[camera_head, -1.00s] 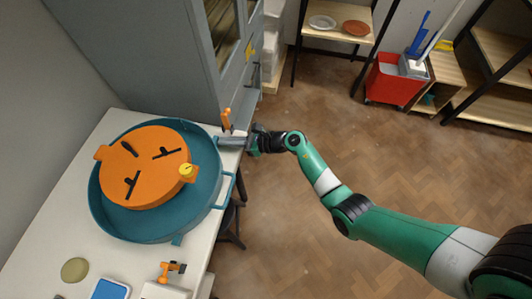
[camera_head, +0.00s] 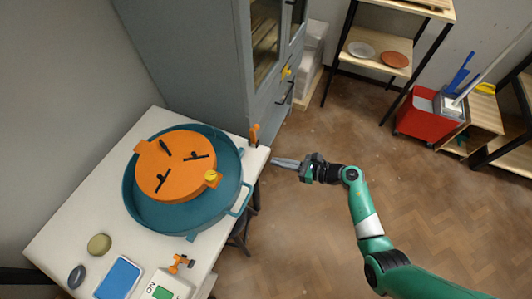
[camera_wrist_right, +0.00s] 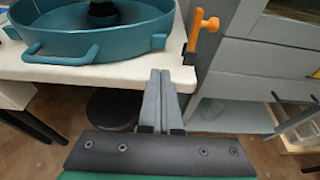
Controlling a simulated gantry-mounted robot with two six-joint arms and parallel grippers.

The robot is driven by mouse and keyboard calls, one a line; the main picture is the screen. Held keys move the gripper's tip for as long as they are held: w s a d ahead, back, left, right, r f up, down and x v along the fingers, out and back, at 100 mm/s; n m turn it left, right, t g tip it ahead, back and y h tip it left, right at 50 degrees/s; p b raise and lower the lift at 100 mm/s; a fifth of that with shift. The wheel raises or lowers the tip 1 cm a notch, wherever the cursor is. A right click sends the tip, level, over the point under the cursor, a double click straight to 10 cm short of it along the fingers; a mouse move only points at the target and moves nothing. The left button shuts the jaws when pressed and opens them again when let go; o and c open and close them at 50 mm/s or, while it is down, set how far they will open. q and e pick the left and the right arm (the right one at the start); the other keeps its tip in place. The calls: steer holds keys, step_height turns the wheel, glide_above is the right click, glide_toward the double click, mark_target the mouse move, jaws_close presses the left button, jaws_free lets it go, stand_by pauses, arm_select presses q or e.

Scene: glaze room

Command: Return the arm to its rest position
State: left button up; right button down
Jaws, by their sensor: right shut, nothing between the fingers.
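My right gripper (camera_head: 286,163) is shut and empty, just off the right edge of the white table in the head view. In the right wrist view its two fingers (camera_wrist_right: 160,80) lie together, pointing toward the table edge. My right arm, green and grey, reaches in from the lower right of the head view. My left gripper is not in view.
A teal basin (camera_head: 140,205) with an orange disc (camera_head: 165,175) stands on the white table (camera_head: 70,225). An orange-handled tool (camera_head: 254,134) is at the table corner, by the grey cabinet (camera_head: 190,60). A red bucket (camera_head: 425,122) stands farther right. Open floor lies right of the table.

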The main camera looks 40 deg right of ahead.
steer(key=v, duration=0.3)
steer(key=shift+s+p, duration=0.15)
steer(key=shift+p, duration=0.15)
